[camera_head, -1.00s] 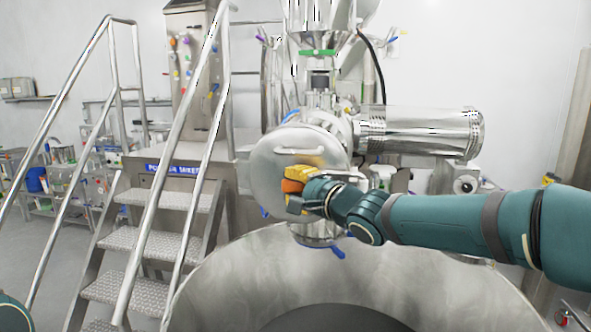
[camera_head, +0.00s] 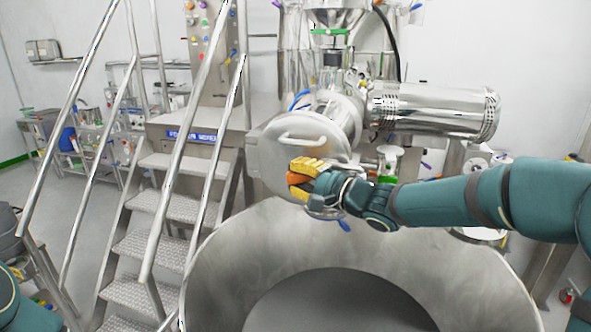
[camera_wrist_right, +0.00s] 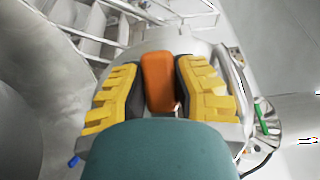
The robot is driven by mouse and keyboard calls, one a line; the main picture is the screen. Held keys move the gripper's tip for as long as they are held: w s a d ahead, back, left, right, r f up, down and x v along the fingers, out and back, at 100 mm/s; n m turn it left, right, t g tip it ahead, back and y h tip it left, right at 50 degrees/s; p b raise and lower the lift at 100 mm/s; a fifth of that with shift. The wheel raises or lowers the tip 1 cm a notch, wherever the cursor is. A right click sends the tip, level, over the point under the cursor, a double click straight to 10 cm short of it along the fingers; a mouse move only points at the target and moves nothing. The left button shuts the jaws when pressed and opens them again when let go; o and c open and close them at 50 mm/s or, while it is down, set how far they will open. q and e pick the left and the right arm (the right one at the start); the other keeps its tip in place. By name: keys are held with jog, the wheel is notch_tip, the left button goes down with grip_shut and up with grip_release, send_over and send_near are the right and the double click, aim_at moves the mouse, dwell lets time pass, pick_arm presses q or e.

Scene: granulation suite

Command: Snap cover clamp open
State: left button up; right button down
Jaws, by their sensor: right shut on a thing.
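The round steel cover (camera_head: 277,160) with a bar handle (camera_head: 318,141) sits at the front of the machine body, above the big bowl. The orange clamp lever (camera_head: 297,180) is at the cover's lower right edge. My right gripper (camera_head: 306,176), with yellow finger pads, is at that lever. In the right wrist view the orange clamp lever (camera_wrist_right: 159,82) stands between the two yellow fingers, and the gripper (camera_wrist_right: 160,92) is shut on it. The rest of the clamp is hidden by the hand. My left gripper is out of view; only a teal piece of my left arm shows at the lower left.
A large steel bowl (camera_head: 225,265) fills the lower middle. Steps with rails (camera_head: 160,203) stand close on the left. A horizontal steel cylinder (camera_head: 430,110) juts out right above my right forearm. A shelf with bottles (camera_head: 90,150) is at the back left.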

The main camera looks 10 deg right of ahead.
jog(key=c, duration=0.7)
grip_release()
jog(key=shift+s, duration=0.1)
jog(key=shift+o, duration=0.2)
jog(key=shift+d, duration=0.1)
jog(key=shift+s, duration=0.1)
jog(key=v, duration=1.2)
